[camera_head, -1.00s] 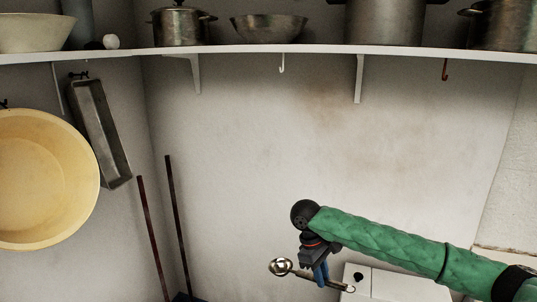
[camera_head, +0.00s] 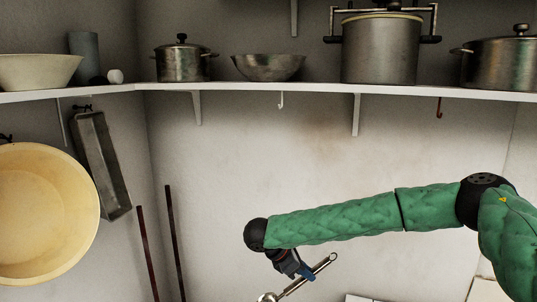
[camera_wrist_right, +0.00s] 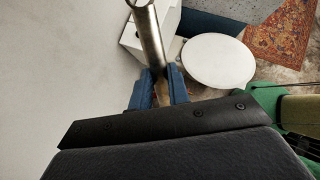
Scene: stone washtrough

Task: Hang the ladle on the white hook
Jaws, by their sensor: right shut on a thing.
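The white hook (camera_head: 281,100) hangs under the shelf's front edge, left of the middle in the head view, and is empty. The metal ladle (camera_head: 322,266) is tilted near the bottom of that view. Its ring end points up and right; its bowl is at the lower left, partly cut off by the frame. My right gripper (camera_head: 305,274) is shut on the ladle's handle, well below the hook and slightly right of it. In the right wrist view, the blue fingers (camera_wrist_right: 160,89) close on both sides of the handle (camera_wrist_right: 150,40). My left gripper is not in view.
A white shelf (camera_head: 230,88) holds pots and a metal bowl (camera_head: 268,67). A white bracket (camera_head: 356,115) and a dark red hook (camera_head: 439,108) are right of the white hook. A yellow basin (camera_head: 45,215) hangs at left. The wall below the white hook is clear.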

